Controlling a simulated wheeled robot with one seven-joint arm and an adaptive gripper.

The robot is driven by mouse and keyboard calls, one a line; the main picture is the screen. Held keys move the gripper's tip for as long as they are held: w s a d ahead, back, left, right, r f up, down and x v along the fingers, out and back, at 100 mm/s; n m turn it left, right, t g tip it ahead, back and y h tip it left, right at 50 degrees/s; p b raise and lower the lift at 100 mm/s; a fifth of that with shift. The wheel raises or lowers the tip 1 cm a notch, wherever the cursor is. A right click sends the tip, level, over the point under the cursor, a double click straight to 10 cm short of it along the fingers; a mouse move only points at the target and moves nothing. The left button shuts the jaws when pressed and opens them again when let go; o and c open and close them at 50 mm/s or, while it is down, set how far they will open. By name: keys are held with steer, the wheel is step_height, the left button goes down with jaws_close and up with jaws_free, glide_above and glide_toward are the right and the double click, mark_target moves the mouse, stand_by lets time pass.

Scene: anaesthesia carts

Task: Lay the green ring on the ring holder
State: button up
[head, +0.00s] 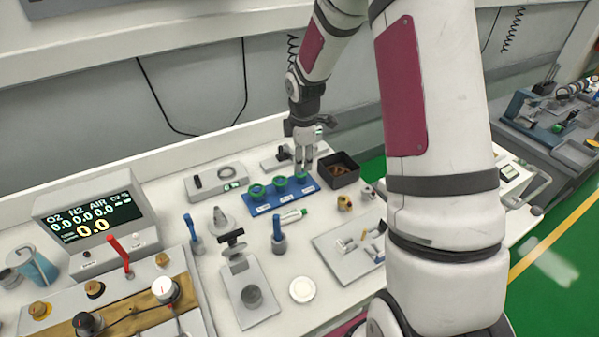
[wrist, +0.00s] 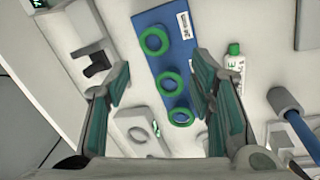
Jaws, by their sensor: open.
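A blue board with a white label (head: 263,209), which looks like the ring holder, lies on the bench; it also shows in the wrist view (wrist: 176,22). Three green rings sit in a row on it: a left one (head: 257,190), a middle one (head: 280,184) and a right one (head: 302,176). I cannot tell which is the task's ring. In the wrist view the rings (wrist: 169,84) lie between and beyond my fingers. My gripper (head: 304,167) is open and empty, fingers down, over the board's right end. Its fingers also show in the wrist view (wrist: 163,85). Exact height is unclear.
A dark open bin (head: 340,170) stands just right of the board. A small white-green bottle (head: 292,216) lies in front. A grey device (head: 215,181) is at the left, and a blue-handled tool (head: 278,235) stands in front. A grey tray (head: 352,248) is at the right front.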

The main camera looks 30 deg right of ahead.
mark_target(300, 175)
steer(key=shift+w+p+x, duration=0.1)
steer(key=shift+p+x, duration=0.1)
steer(key=shift+x, duration=1.7)
steer(key=shift+w+p+x, duration=0.15)
steer(key=shift+p+x, duration=0.05)
steer(key=shift+x, duration=1.7)
steer(key=shift+d, duration=0.1)
jaws_close()
